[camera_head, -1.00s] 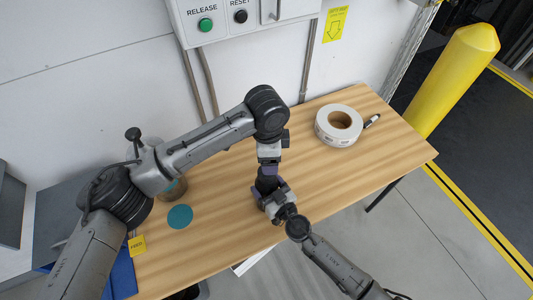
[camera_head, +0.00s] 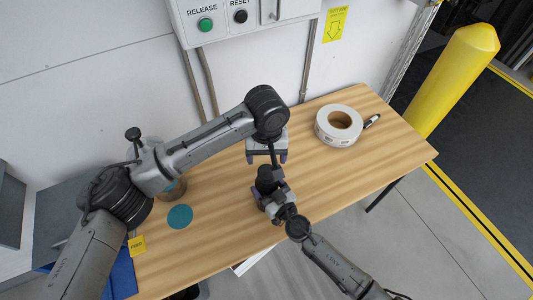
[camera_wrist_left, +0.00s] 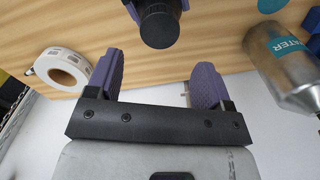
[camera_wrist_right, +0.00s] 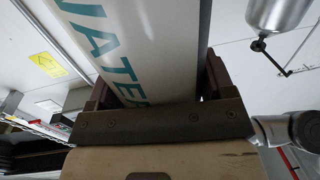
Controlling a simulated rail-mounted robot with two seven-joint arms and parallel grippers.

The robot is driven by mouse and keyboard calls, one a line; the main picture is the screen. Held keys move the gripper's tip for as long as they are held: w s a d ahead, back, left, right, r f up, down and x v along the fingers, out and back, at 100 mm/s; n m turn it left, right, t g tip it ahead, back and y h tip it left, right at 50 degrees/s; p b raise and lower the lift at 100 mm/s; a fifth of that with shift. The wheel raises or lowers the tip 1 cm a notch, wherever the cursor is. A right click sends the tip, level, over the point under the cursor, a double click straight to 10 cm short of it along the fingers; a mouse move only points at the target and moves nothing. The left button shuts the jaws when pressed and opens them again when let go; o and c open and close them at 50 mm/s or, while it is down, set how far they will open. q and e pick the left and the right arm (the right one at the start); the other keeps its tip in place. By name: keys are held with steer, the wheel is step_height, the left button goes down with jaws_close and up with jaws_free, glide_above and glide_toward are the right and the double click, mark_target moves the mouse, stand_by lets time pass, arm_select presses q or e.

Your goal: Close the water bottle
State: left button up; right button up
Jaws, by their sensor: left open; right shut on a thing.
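A white bottle with teal WATER lettering (camera_wrist_right: 140,50) is held between the fingers of my right gripper. Its black cap (camera_head: 266,179) sits at its top; it also shows in the left wrist view (camera_wrist_left: 160,24). How tightly the cap sits cannot be told. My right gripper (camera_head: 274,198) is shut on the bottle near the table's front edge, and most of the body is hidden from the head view. My left gripper (camera_head: 266,158) is open and empty, apart from the cap and behind it in the head view. Its purple fingers show in the left wrist view (camera_wrist_left: 158,68).
A metal container with a teal label (camera_wrist_left: 285,60) stands on the wooden table (camera_head: 225,210), partly behind my left arm in the head view. A teal disc (camera_head: 180,217) lies beside it. A white tape roll (camera_head: 339,126) and a dark marker (camera_head: 372,121) lie at the right.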

mark_target(267, 171)
stand_by(0.5)
arm_select(q)
steer(key=shift+f, duration=4)
steer(key=shift+c, duration=0.2)
